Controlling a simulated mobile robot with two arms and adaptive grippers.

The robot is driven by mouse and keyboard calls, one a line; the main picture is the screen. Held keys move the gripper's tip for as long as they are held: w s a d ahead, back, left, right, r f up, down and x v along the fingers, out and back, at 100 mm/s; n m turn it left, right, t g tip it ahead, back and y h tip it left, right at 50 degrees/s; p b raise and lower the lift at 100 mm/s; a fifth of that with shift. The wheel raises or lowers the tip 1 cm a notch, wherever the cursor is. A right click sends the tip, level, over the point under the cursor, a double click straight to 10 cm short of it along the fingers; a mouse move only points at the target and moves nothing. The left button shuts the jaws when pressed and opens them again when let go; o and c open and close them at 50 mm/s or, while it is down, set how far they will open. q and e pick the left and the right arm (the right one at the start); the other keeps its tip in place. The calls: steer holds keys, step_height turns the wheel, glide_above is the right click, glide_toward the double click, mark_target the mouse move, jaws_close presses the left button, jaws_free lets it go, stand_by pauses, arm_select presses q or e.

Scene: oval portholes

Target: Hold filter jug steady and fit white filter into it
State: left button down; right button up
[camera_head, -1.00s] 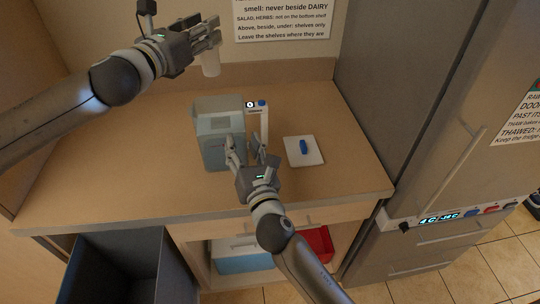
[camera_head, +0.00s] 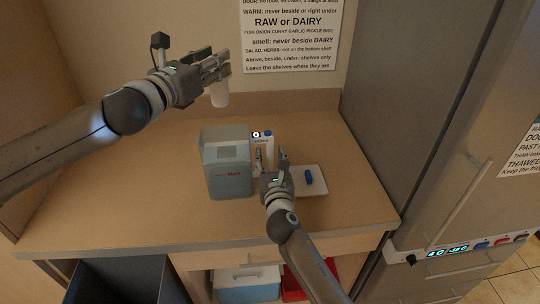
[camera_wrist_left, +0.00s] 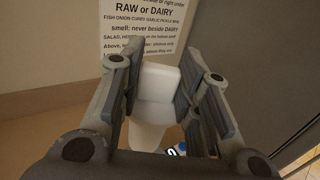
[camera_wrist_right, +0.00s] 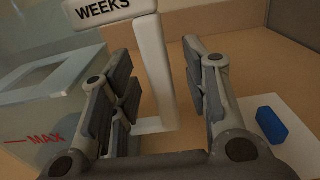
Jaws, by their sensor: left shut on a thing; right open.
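The filter jug (camera_head: 229,178) stands upright on the counter, a grey-blue box with a red MAX mark. Its white handle (camera_wrist_right: 153,75) is on its right side, below a part lettered WEEKS (camera_wrist_right: 103,10). My right gripper (camera_head: 270,158) is open at the handle; in the right wrist view the handle shows between its spread fingers, with no clear contact. My left gripper (camera_head: 217,68) is shut on the white filter (camera_head: 219,97), held upright in the air above and behind the jug. The filter also shows between the fingers in the left wrist view (camera_wrist_left: 156,85). The jug's inside is hidden.
A white board (camera_head: 317,187) with a blue block (camera_head: 309,176) lies right of the jug, close to my right gripper. A tall grey fridge (camera_head: 440,120) bounds the counter on the right. The counter's left part (camera_head: 110,195) is clear. A dark bin (camera_head: 125,270) stands below the front edge.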

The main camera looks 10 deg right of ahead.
mark_target(215, 97)
steer(key=shift+w+d, duration=0.1)
steer(key=shift+w, duration=0.75)
jaws_close()
arm_select(q)
steer(key=shift+s+f+n+t+y, duration=0.1)
steer(key=shift+f+n+t+y, duration=0.2)
steer(key=shift+f, duration=0.5)
steer(key=shift+f+n+t+y, duration=0.2)
steer(key=shift+f+y, duration=0.2)
steer(key=shift+f, duration=2.75)
